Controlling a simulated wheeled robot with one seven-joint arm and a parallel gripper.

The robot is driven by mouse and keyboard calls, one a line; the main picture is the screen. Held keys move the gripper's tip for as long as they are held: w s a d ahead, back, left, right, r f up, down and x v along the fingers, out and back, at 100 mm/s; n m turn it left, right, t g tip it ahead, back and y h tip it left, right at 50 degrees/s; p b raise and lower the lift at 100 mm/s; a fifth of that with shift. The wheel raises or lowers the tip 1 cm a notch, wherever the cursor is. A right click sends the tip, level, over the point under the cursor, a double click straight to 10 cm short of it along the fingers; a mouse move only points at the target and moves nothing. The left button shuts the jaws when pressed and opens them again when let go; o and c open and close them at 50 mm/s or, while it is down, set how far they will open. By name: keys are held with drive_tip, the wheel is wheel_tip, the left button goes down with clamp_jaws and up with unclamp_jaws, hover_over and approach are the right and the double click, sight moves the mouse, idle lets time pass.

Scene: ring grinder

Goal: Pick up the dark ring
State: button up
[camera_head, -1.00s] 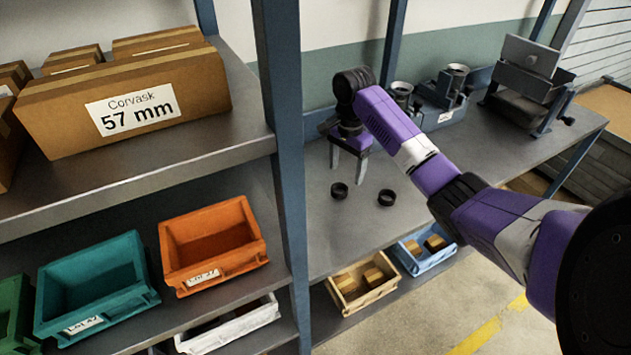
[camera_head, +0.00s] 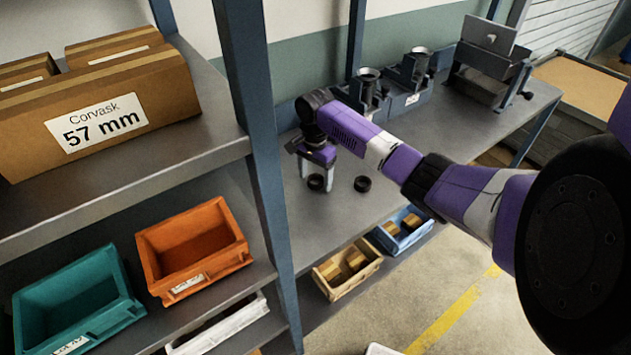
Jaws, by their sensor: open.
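Two dark rings lie on the grey workbench (camera_head: 335,222). The left dark ring (camera_head: 316,184) is under my gripper (camera_head: 317,183), and the right dark ring (camera_head: 362,184) lies a little to its right, clear of the fingers. My gripper points down and is open. Its two pale fingers stand one on each side of the left ring, close to the bench top. I cannot tell whether they touch the ring. Nothing is seen held.
A blue post (camera_head: 262,170) stands left of the bench. Machines (camera_head: 405,92) and a larger grey device (camera_head: 492,60) stand at the back right. Below are a wooden tray (camera_head: 348,270), a blue tray (camera_head: 404,232) and an orange bin (camera_head: 195,250). Boxes fill the upper left shelf.

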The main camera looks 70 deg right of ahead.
drive_tip(key=c, duration=1.4)
drive_tip(key=shift+c, duration=0.9)
drive_tip(key=shift+r, duration=0.15)
